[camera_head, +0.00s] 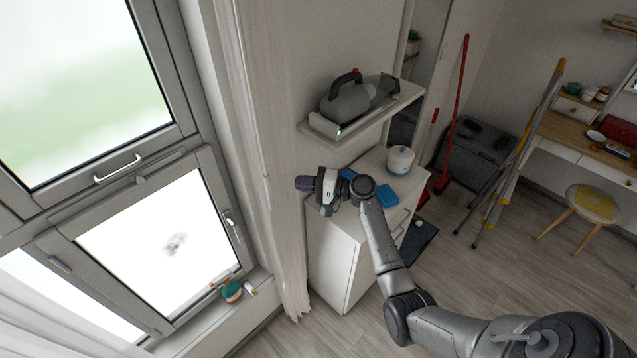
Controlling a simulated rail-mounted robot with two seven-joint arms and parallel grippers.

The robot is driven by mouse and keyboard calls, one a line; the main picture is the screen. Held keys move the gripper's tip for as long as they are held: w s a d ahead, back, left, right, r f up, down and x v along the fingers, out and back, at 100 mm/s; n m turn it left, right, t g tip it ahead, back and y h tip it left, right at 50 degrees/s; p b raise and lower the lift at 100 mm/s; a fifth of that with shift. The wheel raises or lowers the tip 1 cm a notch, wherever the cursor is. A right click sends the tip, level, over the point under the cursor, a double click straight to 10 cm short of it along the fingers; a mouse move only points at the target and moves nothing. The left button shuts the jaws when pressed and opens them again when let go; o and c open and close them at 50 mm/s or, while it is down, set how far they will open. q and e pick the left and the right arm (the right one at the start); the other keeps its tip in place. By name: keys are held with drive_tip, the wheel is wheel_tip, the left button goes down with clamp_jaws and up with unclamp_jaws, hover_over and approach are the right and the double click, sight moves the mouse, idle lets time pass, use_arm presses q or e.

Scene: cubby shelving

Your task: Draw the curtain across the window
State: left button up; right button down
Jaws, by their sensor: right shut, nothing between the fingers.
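A white curtain (262,150) hangs in a gathered strip at the right side of the window (155,245), down to near the floor. Another pale sheer curtain (45,315) shows at the lower left corner. The window glass between them is mostly uncovered. My right gripper (326,209) is shut and empty. In the picture it is to the right of the gathered curtain, in front of the white cabinet, and appears apart from the cloth. My left gripper is out of view.
A wall shelf (365,118) above holds a grey appliance (347,103). A stepladder (520,150) leans farther right.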

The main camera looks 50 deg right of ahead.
sight(270, 201)
drive_tip(key=w+a, duration=0.1)
drive_tip(key=w+a+p, duration=0.1)
drive_tip(key=a, duration=0.1)
drive_tip(key=w+a, duration=0.1)
drive_tip(key=a, duration=0.1)
drive_tip(key=shift+p, duration=0.35)
